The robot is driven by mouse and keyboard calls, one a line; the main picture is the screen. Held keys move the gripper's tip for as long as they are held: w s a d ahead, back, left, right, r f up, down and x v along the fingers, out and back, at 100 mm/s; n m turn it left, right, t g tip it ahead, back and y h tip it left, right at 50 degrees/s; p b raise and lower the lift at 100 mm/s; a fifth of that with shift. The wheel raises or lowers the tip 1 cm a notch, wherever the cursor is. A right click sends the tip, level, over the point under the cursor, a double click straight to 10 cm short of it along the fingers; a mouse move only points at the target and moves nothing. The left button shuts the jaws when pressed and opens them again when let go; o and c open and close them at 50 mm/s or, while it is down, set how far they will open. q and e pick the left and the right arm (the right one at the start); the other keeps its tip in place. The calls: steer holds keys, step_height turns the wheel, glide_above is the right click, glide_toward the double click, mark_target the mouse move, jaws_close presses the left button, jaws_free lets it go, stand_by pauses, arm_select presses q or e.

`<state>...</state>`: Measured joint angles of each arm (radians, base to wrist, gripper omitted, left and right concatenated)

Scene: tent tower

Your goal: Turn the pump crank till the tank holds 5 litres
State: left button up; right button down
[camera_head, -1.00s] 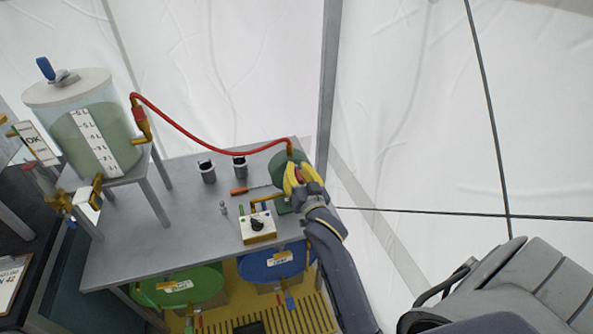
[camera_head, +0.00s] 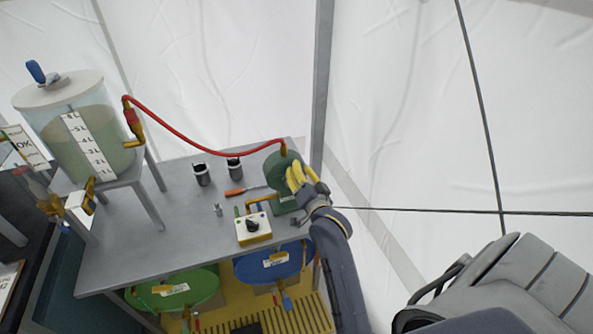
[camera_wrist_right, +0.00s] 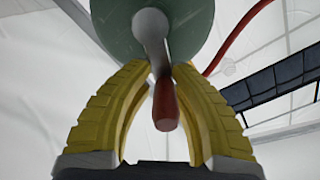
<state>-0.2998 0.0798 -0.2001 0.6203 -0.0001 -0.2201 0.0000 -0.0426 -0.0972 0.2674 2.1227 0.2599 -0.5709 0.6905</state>
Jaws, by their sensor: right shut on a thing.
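The clear tank (camera_head: 78,135) stands on a raised stand at the left, with a white litre scale (camera_head: 86,145) on its front. Greenish liquid fills much of it, near the upper marks; the exact level is too small to read. The green round pump (camera_head: 280,168) sits at the table's far right corner and shows close up in the wrist view (camera_wrist_right: 112,28). My right gripper (camera_head: 303,178) is at the pump's crank. In the wrist view its yellow fingers (camera_wrist_right: 160,78) are closed around the red crank handle (camera_wrist_right: 166,106). My left gripper is not in view.
A red hose (camera_head: 190,135) arches from the tank to the pump. The grey table (camera_head: 150,235) carries a white box with a black knob (camera_head: 253,229), two dark cups (camera_head: 202,175) and a screwdriver (camera_head: 240,191). Green and blue drums (camera_head: 270,264) stand below. A grey chair (camera_head: 500,285) is at right.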

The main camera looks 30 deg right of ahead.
steer(key=shift+d+f+m, duration=0.15)
steer(key=shift+d+m, duration=0.05)
steer(key=shift+m, duration=0.5)
stand_by(0.3)
steer(key=c, duration=1.3)
jaws_free()
steer(key=shift+d, duration=0.1)
steer(key=shift+o, duration=0.2)
steer(key=shift+s, duration=0.15)
steer(key=v, duration=1.1)
steer(key=shift+s, duration=0.35)
